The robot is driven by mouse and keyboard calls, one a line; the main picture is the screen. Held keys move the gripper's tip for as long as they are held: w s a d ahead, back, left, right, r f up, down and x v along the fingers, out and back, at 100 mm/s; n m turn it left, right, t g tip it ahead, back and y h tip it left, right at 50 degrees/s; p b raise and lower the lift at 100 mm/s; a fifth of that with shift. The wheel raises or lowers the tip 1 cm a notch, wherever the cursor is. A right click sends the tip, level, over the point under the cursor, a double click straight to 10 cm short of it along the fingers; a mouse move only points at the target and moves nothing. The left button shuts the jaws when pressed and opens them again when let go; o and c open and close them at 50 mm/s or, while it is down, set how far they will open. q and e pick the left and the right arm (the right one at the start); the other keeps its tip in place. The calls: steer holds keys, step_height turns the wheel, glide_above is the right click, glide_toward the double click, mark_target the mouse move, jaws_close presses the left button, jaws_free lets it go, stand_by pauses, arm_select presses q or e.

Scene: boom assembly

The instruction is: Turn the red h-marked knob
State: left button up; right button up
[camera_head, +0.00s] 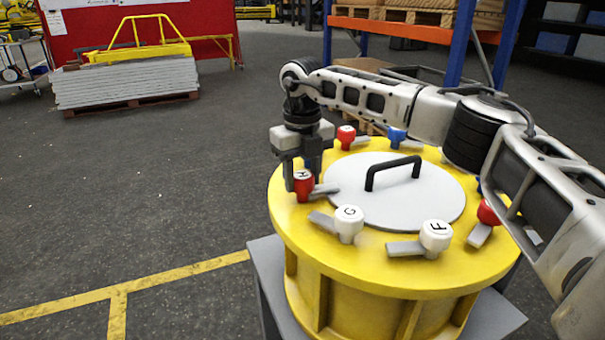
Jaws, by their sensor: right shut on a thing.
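The red knob marked H (303,186) stands on the left side of the yellow drum top (375,259), with its grey lever pointing right. My right arm reaches in from the right over the drum. My right gripper (302,168) points down at the red H knob, with its fingers around the knob, shut on it. Part of the knob and its far side are hidden by the fingers. My left gripper does not show.
White knobs G (348,222) and F (435,236), a red knob (346,136), a blue knob (397,136) and another red knob (488,212) ring the grey lid (400,207). The lid carries a black handle (391,170). Open floor lies left.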

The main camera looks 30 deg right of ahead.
steer(key=shift+r+n+p, duration=0.15)
steer(key=shift+n+p, duration=0.4)
steer(key=shift+n, duration=0.45)
steer(key=shift+n+p, duration=0.35)
steer(key=shift+n, duration=0.45)
steer(key=n+p, duration=0.1)
steer(key=n, duration=0.1)
steer(key=shift+n, duration=1.3)
steer(key=n+p, duration=0.1)
steer(key=n, duration=0.2)
steer(key=shift+n, duration=0.3)
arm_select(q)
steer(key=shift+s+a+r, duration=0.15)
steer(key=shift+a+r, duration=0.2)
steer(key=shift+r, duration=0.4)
arm_select(e)
steer(key=n, duration=0.5)
steer(key=shift+n, duration=0.4)
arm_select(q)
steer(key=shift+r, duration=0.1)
arm_select(e)
steer(key=o, duration=1)
steer(key=shift+c, duration=0.2)
